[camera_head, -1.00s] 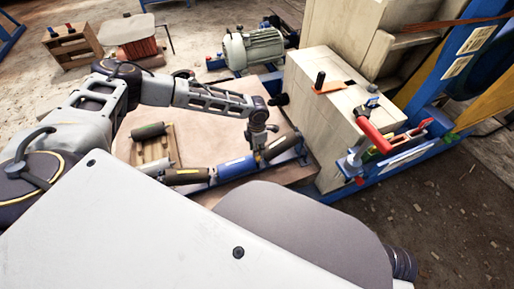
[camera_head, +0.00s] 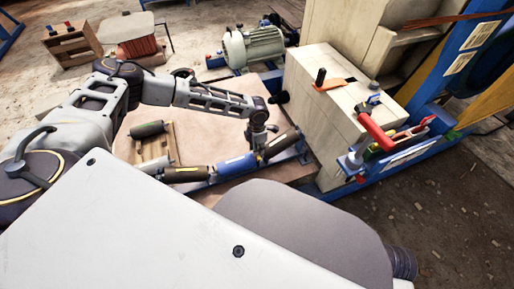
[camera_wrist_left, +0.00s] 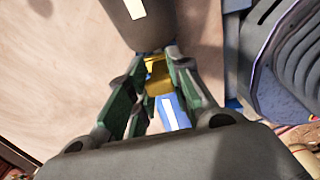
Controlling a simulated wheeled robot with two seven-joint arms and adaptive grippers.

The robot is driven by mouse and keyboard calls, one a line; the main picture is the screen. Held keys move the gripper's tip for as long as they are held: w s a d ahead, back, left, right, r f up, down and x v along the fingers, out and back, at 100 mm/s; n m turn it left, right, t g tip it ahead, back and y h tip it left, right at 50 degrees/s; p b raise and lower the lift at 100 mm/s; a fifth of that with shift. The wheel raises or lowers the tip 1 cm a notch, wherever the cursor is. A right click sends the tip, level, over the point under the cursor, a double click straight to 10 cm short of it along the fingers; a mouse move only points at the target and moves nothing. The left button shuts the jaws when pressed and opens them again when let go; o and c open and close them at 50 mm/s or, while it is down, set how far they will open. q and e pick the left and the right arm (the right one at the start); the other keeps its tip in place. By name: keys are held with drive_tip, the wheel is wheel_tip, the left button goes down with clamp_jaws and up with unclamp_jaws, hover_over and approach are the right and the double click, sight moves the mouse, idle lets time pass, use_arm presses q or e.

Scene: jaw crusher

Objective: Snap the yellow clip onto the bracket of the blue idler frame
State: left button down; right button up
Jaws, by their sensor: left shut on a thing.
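My left gripper (camera_head: 258,152) points down at the blue idler frame (camera_head: 236,166), close to the joint between its middle part and the right-hand dark roller (camera_head: 280,146). In the left wrist view its dark green fingers (camera_wrist_left: 160,72) are shut on the yellow clip (camera_wrist_left: 159,80). The clip lies close to a blue part of the frame with a white label (camera_wrist_left: 172,112) and to the end of a dark roller (camera_wrist_left: 148,22). I cannot tell whether the clip touches the bracket, as the fingers hide the contact. My right gripper is not in view.
The idler frame lies on a brown board (camera_head: 203,143). A wooden pallet with a dark roller (camera_head: 148,130) stands at the left. A pale block (camera_head: 325,110) with tools on it rises at the right. A grey motor (camera_head: 252,48) stands behind.

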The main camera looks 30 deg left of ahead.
use_arm(q)
drive_tip(key=shift+f, duration=0.25)
drive_tip(key=c, duration=1.2)
unclamp_jaws()
drive_tip(key=shift+r, duration=0.2)
wheel_tip(320, 180, up, 12)
drive_tip(key=shift+f, duration=0.15)
idle(0.4)
